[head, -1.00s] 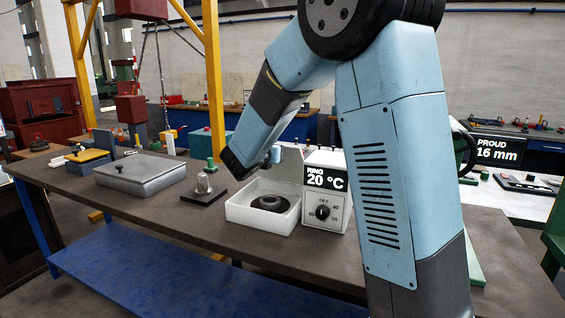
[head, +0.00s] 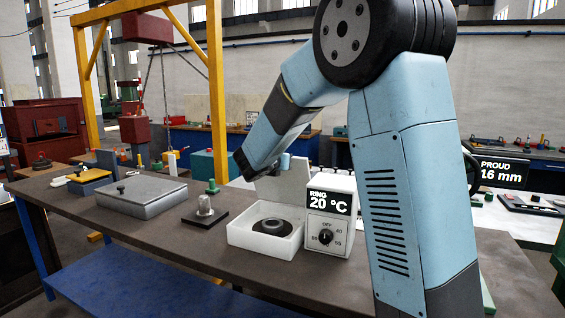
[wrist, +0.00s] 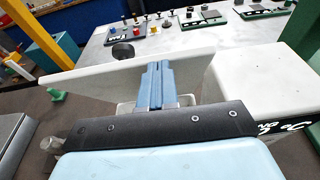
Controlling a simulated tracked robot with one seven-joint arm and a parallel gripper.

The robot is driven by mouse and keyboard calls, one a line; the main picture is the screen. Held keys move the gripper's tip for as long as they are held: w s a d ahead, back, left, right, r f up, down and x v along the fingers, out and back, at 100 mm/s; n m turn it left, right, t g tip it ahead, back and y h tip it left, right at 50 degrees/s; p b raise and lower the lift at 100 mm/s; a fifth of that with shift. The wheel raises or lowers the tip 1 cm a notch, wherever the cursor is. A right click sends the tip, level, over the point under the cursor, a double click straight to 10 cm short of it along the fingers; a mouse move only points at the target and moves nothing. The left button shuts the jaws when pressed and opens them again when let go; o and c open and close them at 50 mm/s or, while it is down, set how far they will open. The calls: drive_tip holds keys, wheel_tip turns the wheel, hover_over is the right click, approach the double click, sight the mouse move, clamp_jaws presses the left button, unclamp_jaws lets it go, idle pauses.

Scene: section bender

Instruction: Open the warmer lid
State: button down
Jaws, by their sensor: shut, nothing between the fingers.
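The warmer is a white open-topped box (head: 240,236) joined to a white control unit (head: 327,237) with a dial and a "RING 20 °C" display. A dark ring (head: 268,226) lies inside the box. The warmer lid (head: 296,183) stands raised, close to upright, at the back of the box; it also shows in the wrist view (wrist: 95,80), with a dark knob (wrist: 122,50) on its far side. My gripper (head: 281,165) is at the lid's upper part. In the wrist view my shut, empty fingers (wrist: 160,72) overlap the lid's top edge; contact cannot be told.
Left of the warmer stand a metal post on a dark base (head: 205,207), a green knobbed piece (head: 212,187) and a grey lidded case (head: 142,195). A yellow frame (head: 216,90) rises behind. The bench front (head: 150,235) is mostly clear.

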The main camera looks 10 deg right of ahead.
drive_tip(key=f+v, duration=0.1)
drive_tip(key=v, duration=1.2)
drive_tip(key=s+d+f+m+g+y, duration=0.2)
drive_tip(key=s+d+m+g, duration=0.5)
drive_tip(key=s+d+m, duration=0.9)
drive_tip(key=s+a+f+m+y, duration=0.1)
drive_tip(key=s+a+m+y, duration=0.1)
drive_tip(key=s+m, duration=0.4)
drive_tip(key=s+a+f+m+y, duration=0.1)
drive_tip(key=s+m+y, duration=0.4)
drive_tip(key=s, duration=0.6)
drive_tip(key=shift+s+a+f+m, duration=0.15)
drive_tip(key=shift+s+a+m, duration=0.15)
drive_tip(key=shift+a+m, duration=0.6)
